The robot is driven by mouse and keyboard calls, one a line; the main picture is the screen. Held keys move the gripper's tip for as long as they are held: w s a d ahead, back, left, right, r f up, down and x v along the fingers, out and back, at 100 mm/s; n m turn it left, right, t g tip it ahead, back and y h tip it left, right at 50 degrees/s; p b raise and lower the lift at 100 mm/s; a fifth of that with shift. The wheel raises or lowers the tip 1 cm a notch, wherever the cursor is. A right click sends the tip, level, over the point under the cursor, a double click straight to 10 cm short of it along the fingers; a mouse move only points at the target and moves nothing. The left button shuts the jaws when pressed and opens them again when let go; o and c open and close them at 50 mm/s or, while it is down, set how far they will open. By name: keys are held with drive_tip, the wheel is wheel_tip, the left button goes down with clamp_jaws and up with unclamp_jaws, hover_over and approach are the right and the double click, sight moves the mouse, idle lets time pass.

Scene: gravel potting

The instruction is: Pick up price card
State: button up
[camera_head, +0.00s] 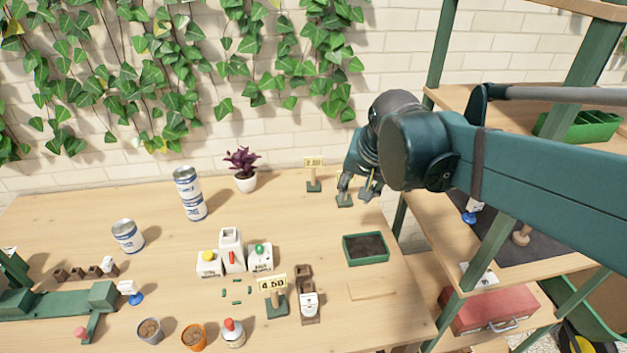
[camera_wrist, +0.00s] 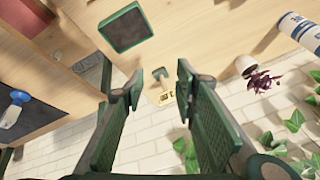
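A soil-filled green tray (camera_head: 366,261) lies in front of my gripper; it also shows in the wrist view (camera_wrist: 126,27). A potted purple plant (camera_head: 245,182) and stacked cans (camera_head: 188,192) stand left. A shelf rack (camera_head: 460,263) stands right.

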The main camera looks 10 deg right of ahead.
drive_tip(key=w+r+m+g+p, duration=0.1)
drive_tip(key=w+r+m+p, duration=0.15)
drive_tip(key=w, duration=0.75)
drive_tip(key=m+g+p, duration=0.3)
drive_tip(key=m+p, duration=0.4)
approach(313, 157)
drive_tip(key=s+d, duration=0.2)
drive_tip(key=s, duration=0.5)
drive_tip(key=w+f+m+p, duration=0.1)
drive_tip(key=w+f, duration=0.1)
drive_tip(key=w+a+f+m+p, duration=0.1)
drive_tip(key=w+f, duration=0.2)
drive_tip(key=w+a+f+m+p, duration=0.1)
drive_tip(key=w+f, duration=0.1)
drive_tip(key=shift+w+f+m+g+p, duration=0.3)
drive_tip(key=shift+m+g, duration=0.05)
drive_tip(key=shift+g, duration=0.05)
drive_tip(key=shift+w+f, duration=0.25)
drive_tip(key=shift+f, duration=0.15)
drive_tip(key=shift+f, duration=1.3)
